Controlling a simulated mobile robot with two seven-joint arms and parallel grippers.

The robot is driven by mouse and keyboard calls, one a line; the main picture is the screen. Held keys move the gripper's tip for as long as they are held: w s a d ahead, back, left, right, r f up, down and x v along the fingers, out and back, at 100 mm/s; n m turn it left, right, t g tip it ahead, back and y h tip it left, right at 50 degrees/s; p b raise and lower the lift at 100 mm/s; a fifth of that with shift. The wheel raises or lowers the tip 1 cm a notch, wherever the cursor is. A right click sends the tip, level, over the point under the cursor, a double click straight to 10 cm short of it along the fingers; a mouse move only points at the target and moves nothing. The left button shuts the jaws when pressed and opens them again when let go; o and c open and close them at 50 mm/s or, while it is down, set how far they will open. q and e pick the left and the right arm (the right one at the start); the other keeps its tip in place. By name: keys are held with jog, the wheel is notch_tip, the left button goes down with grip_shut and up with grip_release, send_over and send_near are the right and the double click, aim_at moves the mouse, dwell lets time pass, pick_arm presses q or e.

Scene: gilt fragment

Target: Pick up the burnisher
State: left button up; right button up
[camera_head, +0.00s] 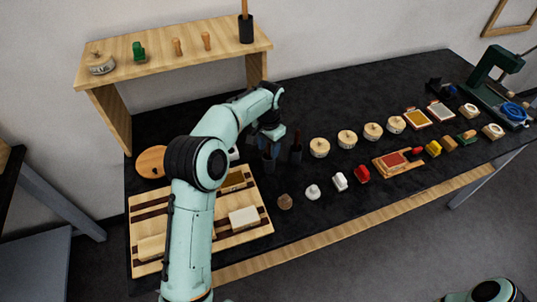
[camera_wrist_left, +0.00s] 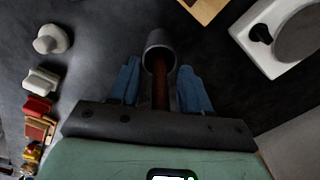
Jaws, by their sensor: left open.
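A brown handle (camera_wrist_left: 160,88) with a grey, round, cup-like piece (camera_wrist_left: 160,40) at its far end lies between my left fingers in the left wrist view. It may be the burnisher; I cannot tell for sure. My left gripper (camera_head: 267,150) is over the black bench top in the head view, and its fingers (camera_wrist_left: 160,85) stand apart on either side of the handle. A slim dark upright item (camera_head: 296,149) stands just right of it. My right gripper is out of view.
A wooden tray (camera_head: 262,233) with pale blocks lies left and in front. Round wooden-topped pots (camera_head: 320,147) and small coloured pieces (camera_head: 362,174) line the bench (camera_head: 330,105) to the right. A wooden shelf (camera_head: 185,61) stands behind, bearing a black holder (camera_head: 246,30) with a brown rod.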

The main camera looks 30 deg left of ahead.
pick_arm(q)
jog(key=shift+w, duration=0.1)
grip_shut()
jog(key=shift+r, duration=0.2)
